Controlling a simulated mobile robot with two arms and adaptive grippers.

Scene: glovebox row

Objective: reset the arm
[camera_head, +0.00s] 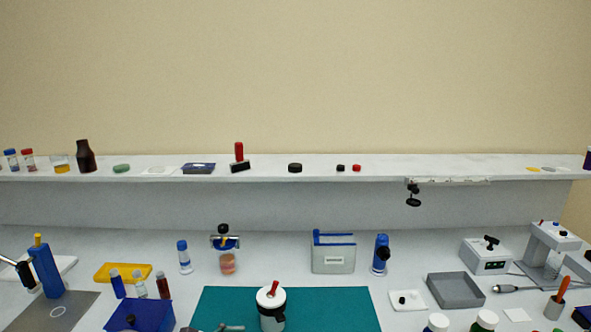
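Neither of my grippers can be made out in the head view, and no arm of mine is clearly seen. The task names no object. The workbench (410,265) in front of me is white, with a teal mat (340,310) at its near middle. A white lidded pot with a red knob (272,310) stands on the mat. A grey metal item (228,328) is cut off by the bottom edge.
A raised shelf (445,168) with bottles and small items runs along the back. A blue device (45,270), yellow tray (122,272) and blue box (140,316) crowd the left. A grey tray (456,304) and instruments stand right. The mat's right half is clear.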

